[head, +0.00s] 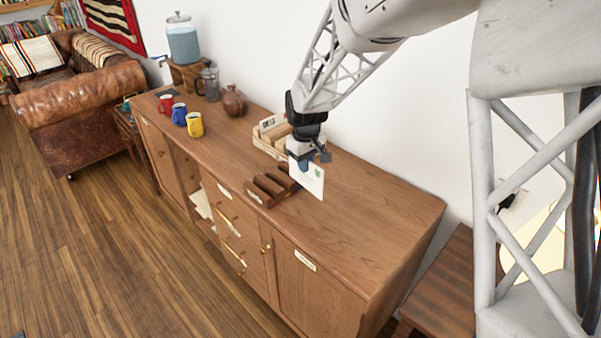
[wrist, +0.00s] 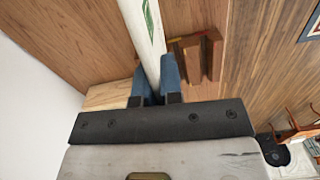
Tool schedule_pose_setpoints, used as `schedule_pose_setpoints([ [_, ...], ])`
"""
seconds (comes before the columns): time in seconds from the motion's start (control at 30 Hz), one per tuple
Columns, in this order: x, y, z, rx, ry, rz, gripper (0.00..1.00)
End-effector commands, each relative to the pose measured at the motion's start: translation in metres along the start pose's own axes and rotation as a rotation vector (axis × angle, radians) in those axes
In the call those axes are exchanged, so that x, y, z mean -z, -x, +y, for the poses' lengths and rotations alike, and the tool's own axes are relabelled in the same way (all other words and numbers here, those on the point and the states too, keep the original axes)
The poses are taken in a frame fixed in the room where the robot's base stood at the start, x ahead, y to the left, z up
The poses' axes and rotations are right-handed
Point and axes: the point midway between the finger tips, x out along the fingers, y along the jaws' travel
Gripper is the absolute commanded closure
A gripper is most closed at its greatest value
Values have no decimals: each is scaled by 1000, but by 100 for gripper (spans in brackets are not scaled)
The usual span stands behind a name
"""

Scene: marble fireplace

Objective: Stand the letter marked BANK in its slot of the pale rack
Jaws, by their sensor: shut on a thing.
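My gripper (head: 304,163) is shut on a white letter (head: 313,182) above the sideboard. The letter has a small green mark and hangs upright below the fingers; I cannot read a name on it. In the wrist view the letter (wrist: 143,32) stands between the two blue fingers of my gripper (wrist: 156,82). The pale rack (head: 263,148) is just behind and left of my gripper, partly hidden by it, and holds some cards or letters. A corner of pale wood (wrist: 108,95) shows beside the fingers in the wrist view.
A dark slotted wooden rack (head: 270,188) lies at the sideboard's front edge, close to the letter. Red, blue and yellow mugs (head: 195,125), a brown jug (head: 235,102) and a water dispenser (head: 183,45) stand left. The sideboard top (head: 375,220) is clear on the right.

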Motion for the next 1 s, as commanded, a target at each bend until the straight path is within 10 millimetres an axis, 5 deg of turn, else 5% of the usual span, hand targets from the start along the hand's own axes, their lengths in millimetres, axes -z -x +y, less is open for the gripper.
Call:
schedule_pose_setpoints([
  [0.67, 52, 82, 203, -1, -601, 2, 100],
  [1.0, 105, 101, 227, 0, -871, 1, 100],
])
